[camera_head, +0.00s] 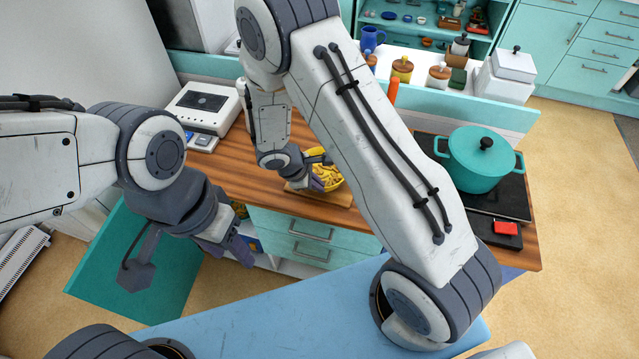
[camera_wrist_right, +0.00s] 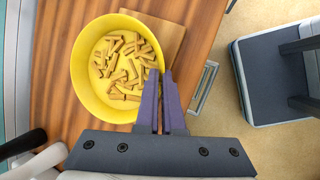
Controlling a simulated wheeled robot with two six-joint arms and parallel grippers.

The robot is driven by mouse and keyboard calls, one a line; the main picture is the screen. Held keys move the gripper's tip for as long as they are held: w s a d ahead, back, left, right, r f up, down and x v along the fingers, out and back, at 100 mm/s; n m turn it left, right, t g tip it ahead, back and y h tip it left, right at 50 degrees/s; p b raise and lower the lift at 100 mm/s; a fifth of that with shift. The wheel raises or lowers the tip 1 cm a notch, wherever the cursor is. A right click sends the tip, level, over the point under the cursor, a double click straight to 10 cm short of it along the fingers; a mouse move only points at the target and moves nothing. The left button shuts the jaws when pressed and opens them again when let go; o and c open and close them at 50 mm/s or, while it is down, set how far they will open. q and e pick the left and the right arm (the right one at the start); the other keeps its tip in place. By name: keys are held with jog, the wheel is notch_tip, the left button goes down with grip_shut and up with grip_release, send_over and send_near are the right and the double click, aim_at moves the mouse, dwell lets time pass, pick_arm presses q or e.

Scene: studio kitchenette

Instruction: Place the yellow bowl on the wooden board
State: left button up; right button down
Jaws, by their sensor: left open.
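The yellow bowl (camera_head: 329,183) holds several short tan pieces. It overlaps the wooden board (camera_head: 335,199), which shows along the bowl's front in the head view. In the right wrist view the bowl (camera_wrist_right: 84,82) is upright, and a corner of the board (camera_wrist_right: 171,38) shows past its rim. I cannot tell whether the bowl rests on the board or hangs just above it. My right gripper (camera_wrist_right: 161,90) is shut on the bowl's rim, one finger inside and one outside. My left gripper (camera_head: 238,252) is open and empty, low in front of the counter.
A teal pot (camera_head: 478,160) stands on the dark hob at the right. A white appliance (camera_head: 204,108) stands at the counter's left. Jars (camera_head: 402,70) line the back ledge. A teal cabinet door (camera_head: 140,262) stands open below my left arm. Drawers (camera_head: 310,240) are under the counter.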

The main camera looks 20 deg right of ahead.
jog(key=shift+f, duration=0.15)
jog(key=c, duration=1)
grip_release()
jog(key=shift+c, duration=0.2)
jog(key=shift+r, duration=0.35)
jog(key=v, duration=1.1)
jog(key=s+a+r+m+y, duration=0.3)
jog(key=s+r, duration=0.3)
jog(key=s, duration=0.4)
jog(key=s+a+r+m+g+y, duration=0.1)
jog(key=s+a+r+m+y, duration=0.2)
jog(key=s+r, duration=0.3)
jog(key=s, duration=0.5)
jog(key=shift+r, duration=0.35)
jog(key=shift+a, duration=0.1)
